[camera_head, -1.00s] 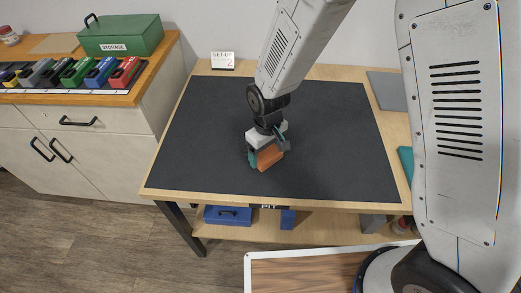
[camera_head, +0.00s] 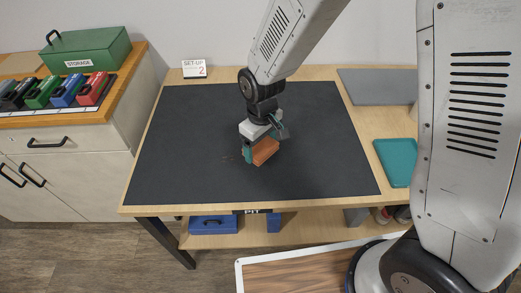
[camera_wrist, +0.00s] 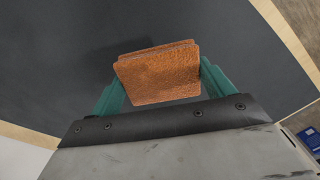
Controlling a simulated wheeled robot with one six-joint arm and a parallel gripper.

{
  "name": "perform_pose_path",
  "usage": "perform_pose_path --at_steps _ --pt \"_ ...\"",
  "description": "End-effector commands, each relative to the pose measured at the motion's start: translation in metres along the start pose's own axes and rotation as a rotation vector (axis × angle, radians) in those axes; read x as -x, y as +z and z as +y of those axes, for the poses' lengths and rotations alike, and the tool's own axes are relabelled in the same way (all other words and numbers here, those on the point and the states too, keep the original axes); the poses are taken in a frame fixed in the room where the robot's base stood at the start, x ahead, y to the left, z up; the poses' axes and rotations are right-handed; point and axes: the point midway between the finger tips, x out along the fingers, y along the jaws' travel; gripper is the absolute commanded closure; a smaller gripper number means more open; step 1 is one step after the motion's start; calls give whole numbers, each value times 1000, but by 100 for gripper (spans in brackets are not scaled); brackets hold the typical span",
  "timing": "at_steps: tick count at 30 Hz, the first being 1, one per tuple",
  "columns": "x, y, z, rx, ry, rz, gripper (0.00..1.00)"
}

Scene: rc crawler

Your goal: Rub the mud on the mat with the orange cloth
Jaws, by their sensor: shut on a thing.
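My gripper (camera_head: 262,146) is shut on the orange cloth (camera_head: 265,153), over the middle of the dark mat (camera_head: 190,180) on the workbench. In the wrist view the cloth (camera_wrist: 158,74) is a folded, rough orange-brown pad between two teal fingers, with the dark mat (camera_wrist: 60,60) behind it. Whether the cloth touches the mat is not clear. Faint small marks (camera_head: 228,157) show on the mat just left of my gripper; I cannot tell for sure that they are mud. The mat under the cloth is hidden.
A teal tray (camera_head: 396,160) and a grey sheet (camera_head: 375,86) lie on the bench's right side. A set-up sign (camera_head: 194,69) stands at the back left. A cabinet with a green storage box (camera_head: 88,50) and several coloured packs is at the left. Most of the mat is clear.

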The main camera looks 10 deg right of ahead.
Motion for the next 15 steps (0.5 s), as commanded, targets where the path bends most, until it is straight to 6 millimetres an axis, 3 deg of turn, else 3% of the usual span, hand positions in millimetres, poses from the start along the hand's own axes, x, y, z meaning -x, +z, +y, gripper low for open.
perform_pose_path --at_steps 9,15 --pt "27 0 1 -2 0 1 48" --pt "31 1 1 -2 0 1 48"
